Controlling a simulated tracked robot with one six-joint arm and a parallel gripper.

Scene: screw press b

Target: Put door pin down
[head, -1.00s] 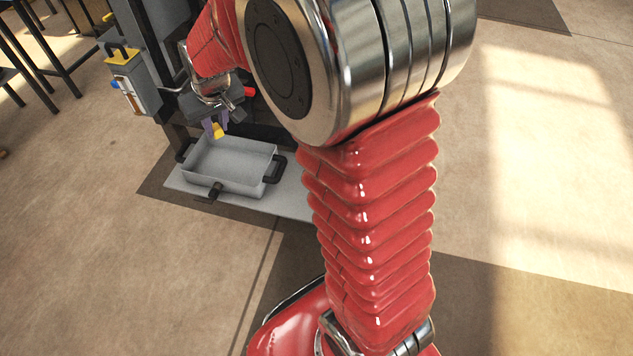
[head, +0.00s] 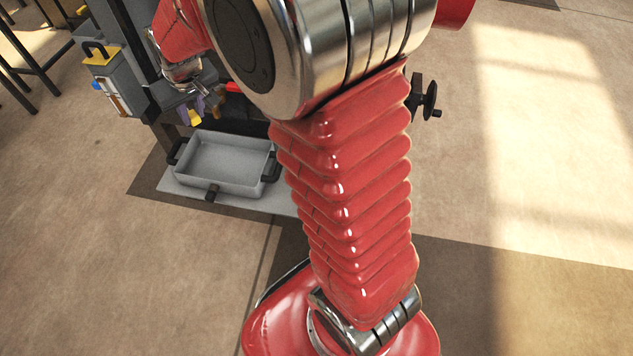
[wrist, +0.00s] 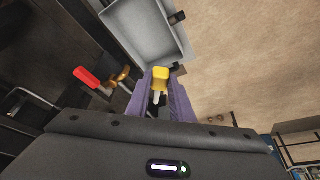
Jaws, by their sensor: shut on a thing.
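The door pin, with a yellow head (wrist: 161,74) and a pale shaft, is between the two purple fingers of my gripper (wrist: 160,92) in the wrist view. The fingers are shut on it. In the head view my gripper (head: 206,112) is small and partly hidden by my own arm. The yellow head (head: 195,117) shows there just above and behind the back left of a grey tray. The pin is held up, near the press frame.
The open grey tray (head: 216,181) with black handles looks empty and sits on a plate at the press foot. A grey box with a yellow top (head: 99,56) is on the left. A red-handled lever (wrist: 87,76) is left of the fingers. Floor in front is clear.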

